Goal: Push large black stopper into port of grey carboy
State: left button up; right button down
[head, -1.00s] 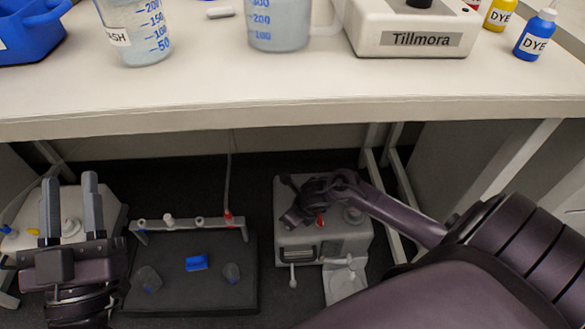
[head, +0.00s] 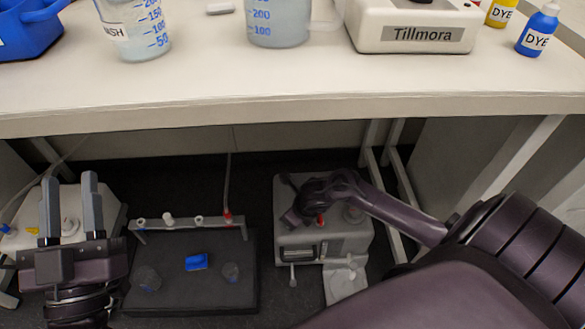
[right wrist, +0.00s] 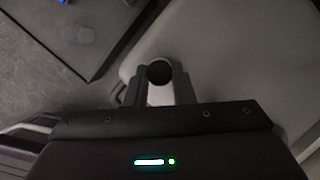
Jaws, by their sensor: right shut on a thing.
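The grey carboy (head: 350,245) stands on the floor under the bench, right of centre in the head view. My right gripper (head: 292,212) is over the carboy's top. In the right wrist view my right gripper (right wrist: 160,85) is shut on the large black stopper (right wrist: 159,72), a dark round disc between the fingertips, above the carboy's pale surface (right wrist: 215,55). The port and the stopper's underside are hidden, so I cannot tell whether the stopper is in the port. My left gripper (head: 72,210) is open and empty at the left, fingers pointing up.
A dark shaker platform (head: 190,290) with a blue piece (head: 197,262) and two dark stoppers lies left of the carboy. A second carboy (head: 100,215) stands at far left. The bench edge (head: 300,115) overhangs.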

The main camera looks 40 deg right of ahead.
jog(key=shift+f+b, duration=0.35)
jog(key=shift+f, duration=0.05)
jog(key=c, duration=1.1)
grip_release()
jog(key=shift+c, duration=0.2)
jog(key=shift+r, duration=0.1)
jog(key=p+v, duration=0.3)
jog(key=v, duration=0.4)
jog(key=shift+s+r+p, duration=0.25)
jog(key=shift+r+p, duration=0.05)
